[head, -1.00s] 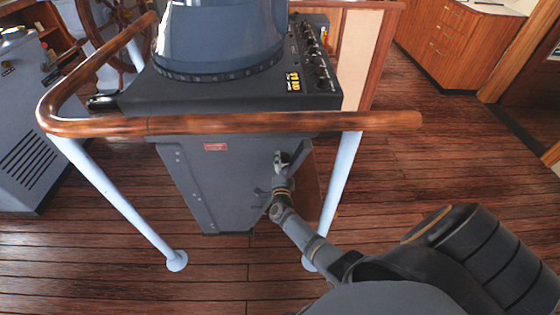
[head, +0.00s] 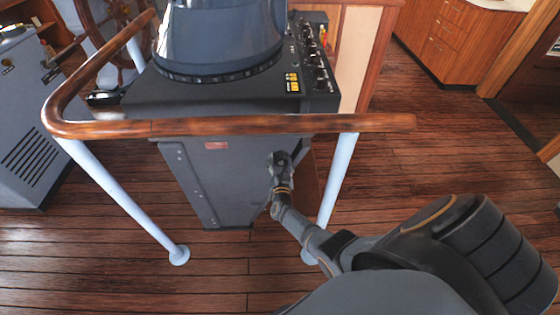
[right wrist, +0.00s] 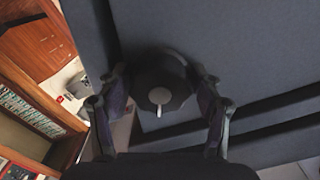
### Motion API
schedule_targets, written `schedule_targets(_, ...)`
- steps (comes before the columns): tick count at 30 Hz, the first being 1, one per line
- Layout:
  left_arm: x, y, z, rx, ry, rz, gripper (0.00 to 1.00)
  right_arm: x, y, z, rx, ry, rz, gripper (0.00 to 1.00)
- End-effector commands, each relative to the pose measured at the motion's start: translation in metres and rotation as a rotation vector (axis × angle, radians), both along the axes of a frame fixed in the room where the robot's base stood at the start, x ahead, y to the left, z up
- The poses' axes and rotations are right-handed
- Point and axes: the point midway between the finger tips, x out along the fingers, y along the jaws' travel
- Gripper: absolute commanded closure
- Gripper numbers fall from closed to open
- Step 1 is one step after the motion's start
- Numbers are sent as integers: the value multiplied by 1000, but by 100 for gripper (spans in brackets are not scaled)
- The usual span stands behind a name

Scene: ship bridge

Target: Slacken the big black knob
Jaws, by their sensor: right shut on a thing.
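The big black knob (right wrist: 158,85) is on the grey face of the console cabinet (head: 215,190). In the right wrist view it is a dark round knob with a pale pointer mark that points down in the picture. My right gripper (right wrist: 160,100) has one finger on each side of the knob and is shut on it. In the head view my right gripper (head: 280,165) is at the right part of the cabinet face, below the wooden handrail, and hides the knob. My left gripper is not in view.
A wooden handrail (head: 240,127) on pale blue posts (head: 341,180) runs in front of the console, above my right forearm. Another grey console (head: 25,130) stands at left, by a ship's wheel. The plank floor at right is open.

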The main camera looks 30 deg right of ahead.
Motion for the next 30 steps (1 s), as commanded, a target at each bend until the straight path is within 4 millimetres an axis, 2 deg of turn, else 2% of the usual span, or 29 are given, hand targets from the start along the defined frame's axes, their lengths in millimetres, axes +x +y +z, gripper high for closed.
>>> schedule_targets(10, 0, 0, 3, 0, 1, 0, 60, -1, 0, -1, -105, 68, 1, 66)
schedule_targets(26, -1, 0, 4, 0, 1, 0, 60, -1, 0, -2, -121, 78, 1, 66)
schedule_targets(27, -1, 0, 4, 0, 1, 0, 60, -1, 0, -2, -121, 78, 1, 29)
schedule_targets(29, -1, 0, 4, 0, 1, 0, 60, -1, 0, -2, -121, 76, 1, 21)
schedule_targets(30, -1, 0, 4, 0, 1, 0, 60, -1, 0, -1, -121, 76, 1, 20)
